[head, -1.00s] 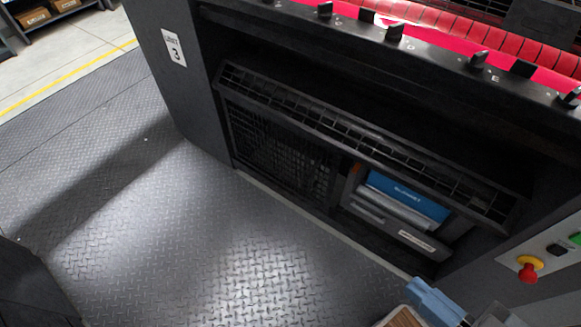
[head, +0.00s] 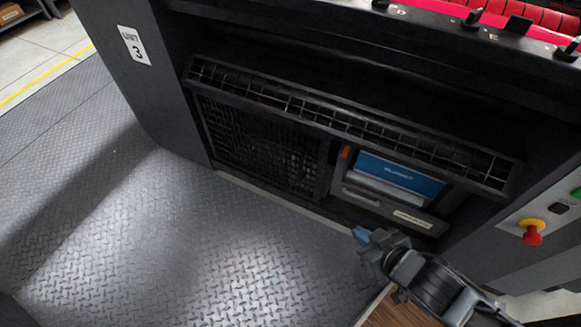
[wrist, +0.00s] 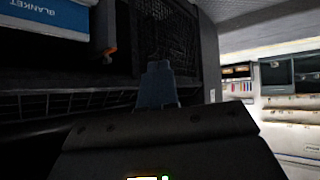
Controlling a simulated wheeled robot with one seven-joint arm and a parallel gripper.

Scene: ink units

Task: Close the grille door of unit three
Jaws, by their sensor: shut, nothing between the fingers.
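Unit three is a dark press cabinet with a "UNIT 3" label (head: 134,45). Its black slatted grille door (head: 350,122) juts out as a long narrow band across the top of the recess, standing open. The recess below it is exposed. The grille also shows at the left in the wrist view (wrist: 60,104). My gripper (head: 361,236) is shut and empty, in front of and below the recess, near its right part, apart from the grille in the head view. Its blue-grey fingertips show in the wrist view (wrist: 158,85).
Inside the recess are a mesh panel (head: 262,150) and a blue-labelled blanket box (head: 400,175) with an orange piece (head: 345,152) beside it. A red emergency button (head: 532,235) is on the right side panel. Treadplate floor (head: 190,240) to the left is clear.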

